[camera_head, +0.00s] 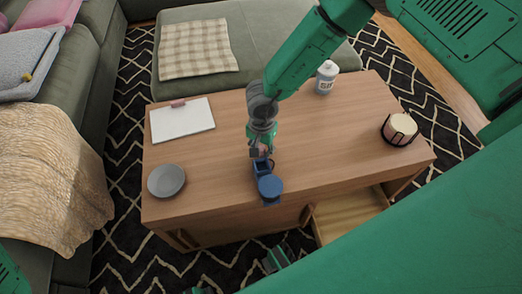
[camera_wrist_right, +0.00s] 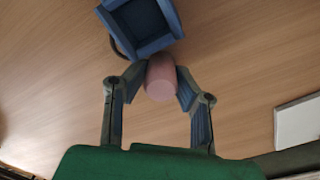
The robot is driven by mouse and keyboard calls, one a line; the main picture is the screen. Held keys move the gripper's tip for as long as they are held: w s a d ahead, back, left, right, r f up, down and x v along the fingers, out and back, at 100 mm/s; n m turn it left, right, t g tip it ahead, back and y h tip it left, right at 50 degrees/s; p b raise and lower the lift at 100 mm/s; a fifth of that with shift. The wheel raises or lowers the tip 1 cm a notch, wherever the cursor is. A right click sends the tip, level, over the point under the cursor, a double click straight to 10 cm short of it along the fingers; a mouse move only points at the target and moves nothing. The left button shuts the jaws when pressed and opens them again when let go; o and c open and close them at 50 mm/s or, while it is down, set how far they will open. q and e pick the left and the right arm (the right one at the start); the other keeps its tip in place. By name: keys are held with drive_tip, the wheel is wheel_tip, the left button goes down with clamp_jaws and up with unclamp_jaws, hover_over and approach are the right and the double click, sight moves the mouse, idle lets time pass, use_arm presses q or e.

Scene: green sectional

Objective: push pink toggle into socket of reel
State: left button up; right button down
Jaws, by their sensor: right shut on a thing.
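The blue reel (camera_head: 270,187) stands near the front edge of the wooden table. Its square, open-topped socket (camera_head: 262,168) is on the side toward my right gripper. My right gripper (camera_head: 262,150) is just behind the socket, shut on the pink toggle. In the right wrist view, the toggle (camera_wrist_right: 161,78) is a short pink cylinder between the two fingertips. The blue socket (camera_wrist_right: 147,22) is just beyond it at the top, with the toggle outside its opening. A green and dark part of mine, apparently the left gripper (camera_head: 278,258), is low by the table front; its fingers are unclear.
A grey plate (camera_head: 166,180), a white board (camera_head: 182,121), a white bottle (camera_head: 326,77) and a candle in a dark holder (camera_head: 399,129) stand on the table (camera_head: 220,150). An open drawer (camera_head: 348,214) sticks out at the front right. The sofa is at left.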

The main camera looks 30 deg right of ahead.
sight(262, 147)
wheel_tip(262, 147, up, 9)
drive_tip(key=p, duration=0.3)
drive_tip(key=s+m+p, duration=0.1)
drive_tip(key=p, duration=0.1)
drive_tip(key=s+a+r+m+p, duration=0.1)
drive_tip(key=s+p, duration=0.1)
drive_tip(key=s+a+m+p, duration=0.1)
drive_tip(key=shift+s+r+m+p, duration=0.2)
drive_tip(key=shift+r+m+p, duration=0.05)
drive_tip(key=shift+m+p, duration=0.15)
drive_tip(key=shift+d, duration=0.15)
drive_tip(key=shift+f+b, duration=1.35)
drive_tip(key=shift+f, duration=1.6)
drive_tip(key=shift+p, duration=0.7)
drive_tip(key=shift+f+b, duration=0.75)
drive_tip(key=shift+f, duration=0.45)
